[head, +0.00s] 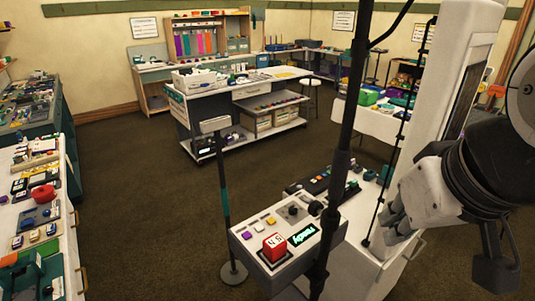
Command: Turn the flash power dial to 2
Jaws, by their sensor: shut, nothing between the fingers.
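A grey control box (262,265) sits low in front of me, just left of a white cabinet. On its top is a black round knob (293,211), which looks like the dial; its pointer and any numbers around it are too small to read. A red block with white markings (275,246) and a dark display with glowing green-blue characters (302,235) are also on the box. My gripper (495,281) hangs at the lower right, black, shut and empty. It is well to the right of the box and apart from it, and my arm partly hides it.
A black vertical pole (342,130) stands in front of the box's right side. A thin stand (224,190) rises behind its left side. A tall white panel (440,115) is between the box and my arm. Carpet (150,230) is clear at left.

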